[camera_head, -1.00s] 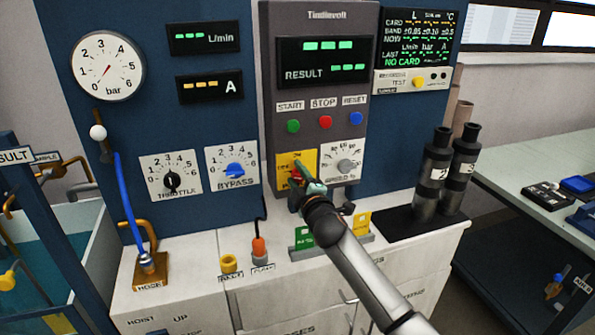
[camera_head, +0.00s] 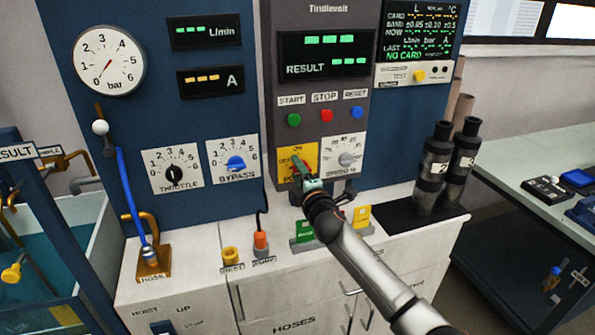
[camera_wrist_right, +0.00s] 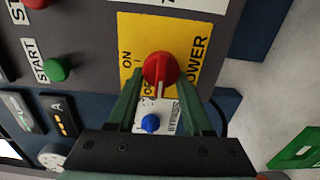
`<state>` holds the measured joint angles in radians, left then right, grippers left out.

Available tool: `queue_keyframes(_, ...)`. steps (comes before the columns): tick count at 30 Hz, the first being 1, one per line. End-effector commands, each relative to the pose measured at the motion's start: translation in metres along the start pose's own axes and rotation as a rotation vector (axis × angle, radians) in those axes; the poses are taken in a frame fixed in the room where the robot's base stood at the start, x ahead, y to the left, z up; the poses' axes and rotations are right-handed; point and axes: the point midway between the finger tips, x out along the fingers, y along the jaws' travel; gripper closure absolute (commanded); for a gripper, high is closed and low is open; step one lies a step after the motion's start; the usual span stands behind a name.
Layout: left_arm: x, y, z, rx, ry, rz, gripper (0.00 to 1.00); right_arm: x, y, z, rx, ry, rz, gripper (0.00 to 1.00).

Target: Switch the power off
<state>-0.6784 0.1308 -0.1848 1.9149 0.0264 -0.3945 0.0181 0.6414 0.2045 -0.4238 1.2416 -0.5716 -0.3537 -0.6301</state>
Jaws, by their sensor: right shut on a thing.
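The power switch is a red knob (camera_head: 297,169) on a yellow plate (camera_head: 284,160) low on the grey Tindlevolt panel. In the right wrist view the red knob (camera_wrist_right: 160,69) sits between the fingertips, with ON and partly hidden OFF lettering beside it. Its white mark points down in that view, near the OFF lettering. My right gripper (camera_head: 304,183) is at the plate, and its green fingers (camera_wrist_right: 160,88) are shut on the knob from both sides. In the head view the gripper hides part of the knob and plate. My left gripper is not in view.
START (camera_head: 293,120), STOP (camera_head: 325,117) and RESET (camera_head: 357,112) buttons sit above the plate. A speed dial (camera_head: 347,159) is close on its right, the bypass dial (camera_head: 235,163) on its left. Dark cylinders (camera_head: 433,165) stand right on the bench.

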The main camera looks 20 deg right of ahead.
Motion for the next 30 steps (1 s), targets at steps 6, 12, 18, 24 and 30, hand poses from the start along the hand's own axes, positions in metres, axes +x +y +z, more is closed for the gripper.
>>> queue_keyframes(6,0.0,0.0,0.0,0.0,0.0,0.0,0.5,0.001,0.002,0.001,-0.003,-0.002,0.003,0.44)
queue_keyframes(12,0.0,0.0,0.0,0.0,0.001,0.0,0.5,0.0,0.001,0.001,-0.001,-0.001,0.002,0.21)
queue_keyframes(18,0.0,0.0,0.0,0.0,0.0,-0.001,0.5,0.0,0.001,0.001,0.0,-0.001,0.001,0.2)
queue_keyframes(24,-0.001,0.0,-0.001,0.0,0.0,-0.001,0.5,-0.005,0.0,0.001,-0.001,-0.001,0.001,0.2)
queue_keyframes(30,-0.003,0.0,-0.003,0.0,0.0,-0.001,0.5,-0.028,0.001,0.0,-0.001,0.001,0.0,0.2)
